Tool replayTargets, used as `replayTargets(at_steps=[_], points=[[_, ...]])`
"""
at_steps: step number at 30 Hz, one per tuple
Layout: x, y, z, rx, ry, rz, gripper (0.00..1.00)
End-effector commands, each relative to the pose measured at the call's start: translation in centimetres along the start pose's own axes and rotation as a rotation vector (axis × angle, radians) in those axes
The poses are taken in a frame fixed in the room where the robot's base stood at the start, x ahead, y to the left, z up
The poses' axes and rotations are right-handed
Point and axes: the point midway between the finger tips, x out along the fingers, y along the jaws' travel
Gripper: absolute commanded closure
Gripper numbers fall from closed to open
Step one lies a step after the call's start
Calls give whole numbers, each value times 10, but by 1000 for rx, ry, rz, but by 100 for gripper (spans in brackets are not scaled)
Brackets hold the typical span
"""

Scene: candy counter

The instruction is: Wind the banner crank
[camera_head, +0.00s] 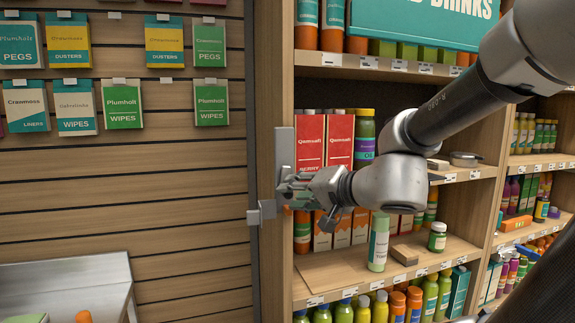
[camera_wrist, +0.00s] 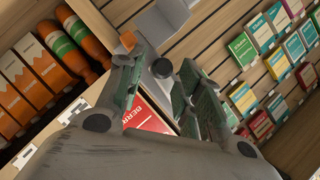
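A grey metal crank mount (camera_head: 284,148) is fixed to the front edge of the shelf upright. The wrist view shows its light grey plate (camera_wrist: 160,22), a dark round knob (camera_wrist: 162,68) and a small orange piece (camera_wrist: 127,40) that may be the crank's grip. My gripper (camera_head: 292,190) is at the mount's lower part and hides some of it. In the wrist view my gripper (camera_wrist: 155,85) has its fingers apart, with the knob seen between or just beyond them. I cannot tell whether they touch it. A teal banner (camera_head: 425,20) with "DRINKS" lettering hangs above the shelf.
A shelf (camera_head: 340,275) of bottles and cartons stands right behind my gripper. A small grey bracket (camera_head: 262,212) sticks out below left. A slatted wall (camera_head: 150,180) with hanging packets is to the left, and a grey metal tray (camera_head: 70,275) is at lower left.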

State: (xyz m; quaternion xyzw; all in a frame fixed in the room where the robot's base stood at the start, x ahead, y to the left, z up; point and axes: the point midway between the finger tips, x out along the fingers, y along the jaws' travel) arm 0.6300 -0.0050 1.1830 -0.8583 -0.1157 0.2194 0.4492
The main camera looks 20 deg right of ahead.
Motion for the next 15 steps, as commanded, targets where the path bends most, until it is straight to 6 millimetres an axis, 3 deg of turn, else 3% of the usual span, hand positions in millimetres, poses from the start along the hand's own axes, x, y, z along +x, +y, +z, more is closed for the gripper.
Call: replayTargets(at_steps=[15], points=[[-43,0,-1,-3,3,-1,65]])
